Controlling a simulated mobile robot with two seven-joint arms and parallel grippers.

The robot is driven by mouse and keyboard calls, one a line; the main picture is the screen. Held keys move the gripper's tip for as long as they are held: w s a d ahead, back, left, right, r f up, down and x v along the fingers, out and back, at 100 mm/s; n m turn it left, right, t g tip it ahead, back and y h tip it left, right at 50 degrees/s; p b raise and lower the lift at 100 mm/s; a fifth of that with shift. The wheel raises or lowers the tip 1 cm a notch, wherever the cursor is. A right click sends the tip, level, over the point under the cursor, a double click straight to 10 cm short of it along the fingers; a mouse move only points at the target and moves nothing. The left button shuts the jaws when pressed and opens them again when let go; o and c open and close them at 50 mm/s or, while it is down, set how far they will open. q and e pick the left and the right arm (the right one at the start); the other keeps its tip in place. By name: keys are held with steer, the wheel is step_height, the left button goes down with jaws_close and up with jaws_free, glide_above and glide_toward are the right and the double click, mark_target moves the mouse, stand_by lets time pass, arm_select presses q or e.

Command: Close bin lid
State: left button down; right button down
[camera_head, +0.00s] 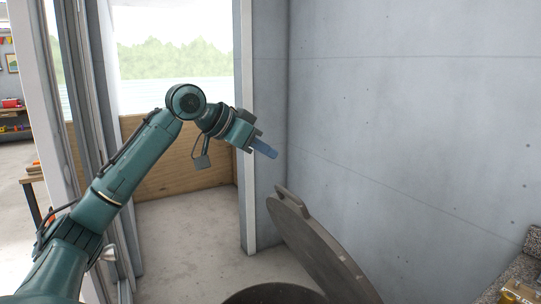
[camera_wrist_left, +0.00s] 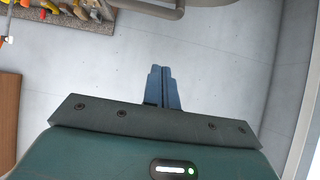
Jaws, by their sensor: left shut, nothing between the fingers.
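The bin lid (camera_head: 322,248) is a dark grey round disc with a raised handle tab at its upper edge. It stands open, tilted up near the grey wall. The dark round bin (camera_head: 275,294) shows only its top part at the bottom edge of the head view; the rest is cut off. My left gripper (camera_head: 266,150) is in the air above and slightly left of the lid's upper edge, apart from it. Its blue fingers are shut and empty; they also show in the left wrist view (camera_wrist_left: 163,88). My right gripper is not in view.
A grey concrete wall (camera_head: 420,130) stands behind and right of the lid. A speckled counter (camera_head: 526,262) with a yellow-brown item is at the lower right. A wooden panel (camera_head: 205,160) stands behind my arm. The floor (camera_head: 190,240) left of the bin is clear.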

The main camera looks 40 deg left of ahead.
mark_target(278, 185)
arm_select(q)
steer(key=p+x, duration=0.1)
steer(key=x, duration=0.6)
steer(key=shift+w+d+f+p, duration=0.1)
steer(key=shift+w+p, duration=0.15)
steer(key=shift+p, duration=0.15)
steer(key=shift+s+a+f, duration=0.2)
steer(key=shift+s+f, duration=0.25)
steer(key=shift+f, duration=0.1)
steer(key=shift+s+a+f, duration=0.25)
steer(key=shift+s+f, duration=0.2)
steer(key=shift+f, duration=0.1)
steer(key=shift+s+a+f, duration=0.15)
steer(key=shift+s+f, duration=0.15)
steer(key=shift+s, duration=0.15)
steer(key=shift+f, duration=0.1)
